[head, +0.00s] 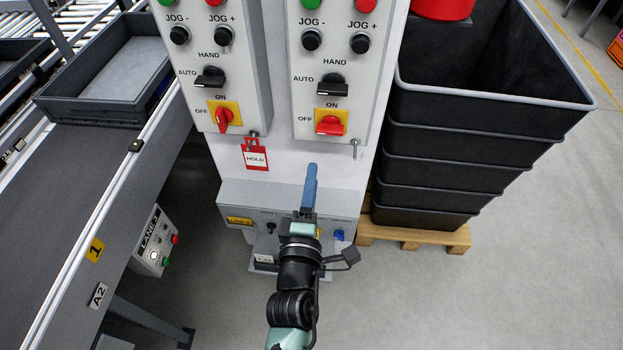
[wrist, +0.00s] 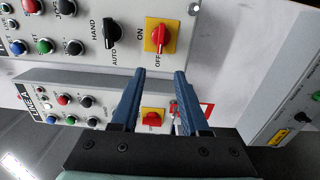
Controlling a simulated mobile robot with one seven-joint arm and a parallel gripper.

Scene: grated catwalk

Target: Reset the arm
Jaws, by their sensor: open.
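My gripper (head: 311,172) is in front of the white cabinet, below the right control panel (head: 366,95) in the head view. Its blue fingers look like one from there. In the wrist view my gripper (wrist: 160,75) is open, with the two blue fingers apart and nothing between them. Beyond the fingers in that view are a red rotary switch on a yellow plate (wrist: 153,115) and, further up, another red rotary switch (wrist: 158,36). My arm rises from the bottom of the head view.
A left control panel (head: 245,70) has a red HOLD tag (head: 256,156) below it. A grey lower box (head: 235,195) sits behind my wrist. Stacked black crates (head: 450,165) stand at right on a wooden pallet (head: 400,233). A conveyor (head: 70,190) runs at left. Floor at lower right is clear.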

